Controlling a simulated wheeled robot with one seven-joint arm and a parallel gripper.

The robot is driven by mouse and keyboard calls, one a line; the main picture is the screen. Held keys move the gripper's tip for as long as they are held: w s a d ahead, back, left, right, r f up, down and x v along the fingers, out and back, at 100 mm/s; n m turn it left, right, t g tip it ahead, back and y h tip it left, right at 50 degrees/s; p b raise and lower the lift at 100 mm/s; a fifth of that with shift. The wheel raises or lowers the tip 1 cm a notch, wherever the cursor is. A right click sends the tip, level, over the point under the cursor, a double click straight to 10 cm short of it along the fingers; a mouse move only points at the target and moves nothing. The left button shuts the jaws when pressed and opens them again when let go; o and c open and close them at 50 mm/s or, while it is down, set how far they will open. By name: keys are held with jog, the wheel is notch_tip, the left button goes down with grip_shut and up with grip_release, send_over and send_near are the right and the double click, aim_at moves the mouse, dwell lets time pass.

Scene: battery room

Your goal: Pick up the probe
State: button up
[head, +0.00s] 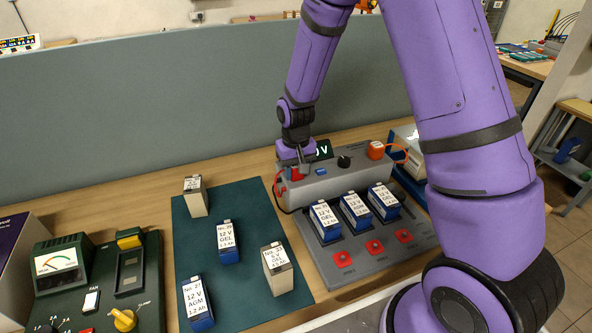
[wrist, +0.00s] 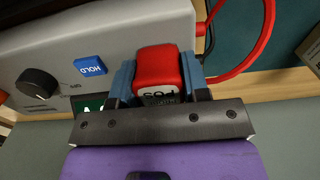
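The red probe (wrist: 158,72), a block with a white label reading "POS", sits at the end of the grey meter housing (wrist: 95,30). A red lead loops away from it. My gripper (wrist: 160,82) has its blue fingers on both sides of the probe, close against it with no clear gap. In the head view, my gripper (head: 300,170) is at the left end of the meter housing, with part of the red probe (head: 296,174) showing beside it. The probe's lower end is hidden.
The meter has a black knob (head: 344,161), a blue HOLD button (wrist: 90,66) and an orange block (head: 376,150) on its right end. Batteries (head: 356,210) stand in bays in front; more stand on the green mat (head: 240,200). A grey partition (head: 130,110) stands behind.

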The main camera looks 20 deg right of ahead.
jog(key=shift+c, duration=0.7)
jog(key=shift+r, duration=0.1)
